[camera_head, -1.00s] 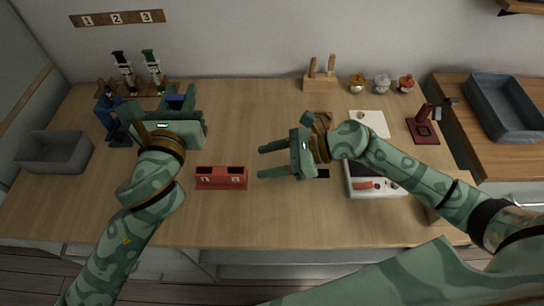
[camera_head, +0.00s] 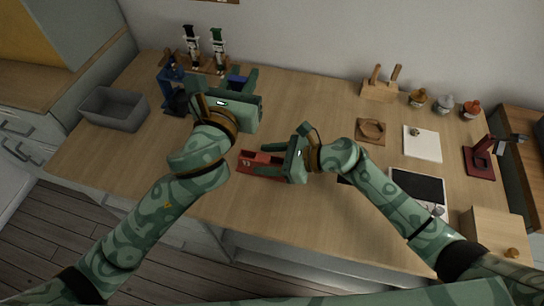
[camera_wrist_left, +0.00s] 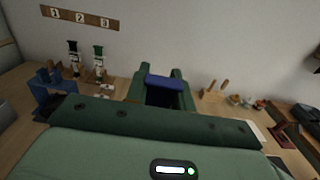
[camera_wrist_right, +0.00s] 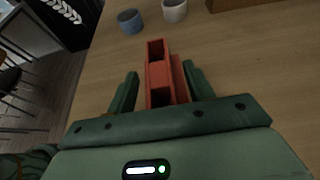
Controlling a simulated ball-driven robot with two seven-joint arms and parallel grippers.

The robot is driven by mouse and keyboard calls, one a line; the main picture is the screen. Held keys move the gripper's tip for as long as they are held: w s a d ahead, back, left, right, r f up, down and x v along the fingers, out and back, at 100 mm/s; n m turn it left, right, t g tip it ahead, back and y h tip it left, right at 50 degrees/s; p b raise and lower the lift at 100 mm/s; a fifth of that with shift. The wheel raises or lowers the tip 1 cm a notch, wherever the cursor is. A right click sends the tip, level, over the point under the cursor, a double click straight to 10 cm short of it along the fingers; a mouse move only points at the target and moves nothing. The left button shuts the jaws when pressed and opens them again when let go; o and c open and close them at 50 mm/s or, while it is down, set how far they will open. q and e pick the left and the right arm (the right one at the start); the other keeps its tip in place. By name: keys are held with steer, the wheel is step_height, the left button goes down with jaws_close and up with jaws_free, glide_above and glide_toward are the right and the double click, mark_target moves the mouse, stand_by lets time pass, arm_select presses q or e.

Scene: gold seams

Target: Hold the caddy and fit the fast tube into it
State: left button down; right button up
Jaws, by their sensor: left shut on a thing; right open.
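The red caddy (camera_head: 247,170) stands on the table, with two square openings visible in the right wrist view (camera_wrist_right: 155,50). My right gripper (camera_head: 272,160) is open at the caddy, with one finger on each side of it in the right wrist view; I cannot tell whether either finger touches. My left gripper (camera_head: 238,78) is shut on a blue thing (camera_wrist_left: 165,82), probably the fast tube, held beyond the caddy. The left hand hides most of this thing in the head view.
A blue stand (camera_head: 171,85) and two nutcracker figures (camera_head: 218,50) are behind the left arm. A grey bin (camera_head: 115,108) stands at left. A wooden block (camera_head: 379,91), small pots (camera_head: 445,104), a white board (camera_head: 422,143) and a dark red stand (camera_head: 480,160) are at right.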

steer(key=c, duration=1.1)
arm_select(q)
step_height(320, 180, down, 8)
steer(key=shift+f, duration=0.2)
steer(key=shift+f, duration=2.2)
stand_by(2.5)
steer(key=c, duration=1.1)
jaws_free()
steer(key=shift+f, duration=0.2)
steer(key=shift+o, duration=1.1)
